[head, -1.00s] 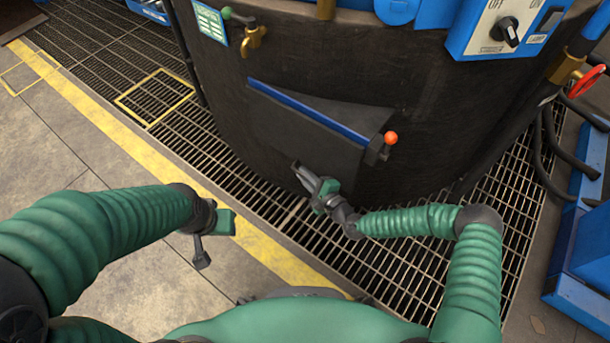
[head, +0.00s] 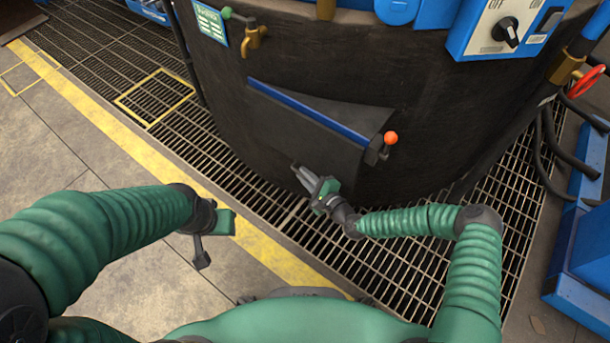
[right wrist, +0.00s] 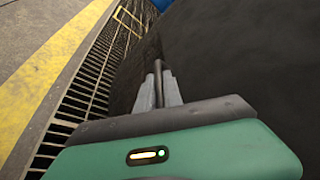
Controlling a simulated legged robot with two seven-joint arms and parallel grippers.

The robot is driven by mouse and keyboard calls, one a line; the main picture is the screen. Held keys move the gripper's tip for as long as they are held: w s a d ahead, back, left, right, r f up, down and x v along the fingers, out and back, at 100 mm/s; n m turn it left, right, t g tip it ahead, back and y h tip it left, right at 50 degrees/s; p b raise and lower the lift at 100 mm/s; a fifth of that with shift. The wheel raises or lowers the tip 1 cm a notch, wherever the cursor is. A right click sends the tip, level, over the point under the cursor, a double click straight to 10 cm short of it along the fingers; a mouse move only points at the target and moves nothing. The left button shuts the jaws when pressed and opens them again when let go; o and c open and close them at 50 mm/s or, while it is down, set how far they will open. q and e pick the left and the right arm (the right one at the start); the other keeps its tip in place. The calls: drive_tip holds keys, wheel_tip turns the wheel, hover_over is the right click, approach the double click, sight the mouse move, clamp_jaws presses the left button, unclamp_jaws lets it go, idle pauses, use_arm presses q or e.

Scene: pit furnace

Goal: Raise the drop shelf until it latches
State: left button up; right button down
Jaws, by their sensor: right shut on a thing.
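The drop shelf (head: 300,132) is a dark panel on the front of the round black furnace. It hangs down below a blue strip (head: 308,112). My right gripper (head: 297,172) is at the shelf's lower edge, with its jaws shut on that edge. In the right wrist view the grey fingers (right wrist: 159,88) close around a thin dark edge or bar, beside the dark wall. My left gripper (head: 215,240) is away to the left over the floor, apart from the shelf; its jaws do not show clearly.
A lever with an orange knob (head: 390,138) sits at the blue strip's right end. A brass tap (head: 254,40) is at the upper left and a switch box (head: 505,28) at the upper right. Floor grating (head: 400,260) surrounds the furnace. A blue frame (head: 580,240) stands at the right.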

drive_tip(key=shift+s+f, duration=0.1)
drive_tip(key=shift+f, duration=0.05)
drive_tip(key=s+a+r+m+g+y+p, duration=0.1)
drive_tip(key=s+a+r+m+g+p, duration=0.3)
drive_tip(key=s+a+r+m+p, duration=0.5)
drive_tip(key=s+r+m+g+y+p, duration=0.1)
drive_tip(key=s+r+p, duration=0.1)
drive_tip(key=r+p, duration=0.6)
drive_tip(key=s+a+r+m+g+y+p, duration=0.1)
drive_tip(key=s+r+p, duration=0.2)
drive_tip(key=r+p, duration=0.5)
drive_tip(key=shift+a+r+m+g+y, duration=0.15)
drive_tip(key=shift+r+m+g+y, duration=0.15)
drive_tip(key=shift+r, duration=0.9)
drive_tip(key=shift+w, duration=0.15)
drive_tip(key=c, duration=1.8)
unclamp_jaws()
drive_tip(key=shift+r, duration=0.1)
drive_tip(key=shift+c, duration=0.2)
drive_tip(key=shift+o, duration=0.4)
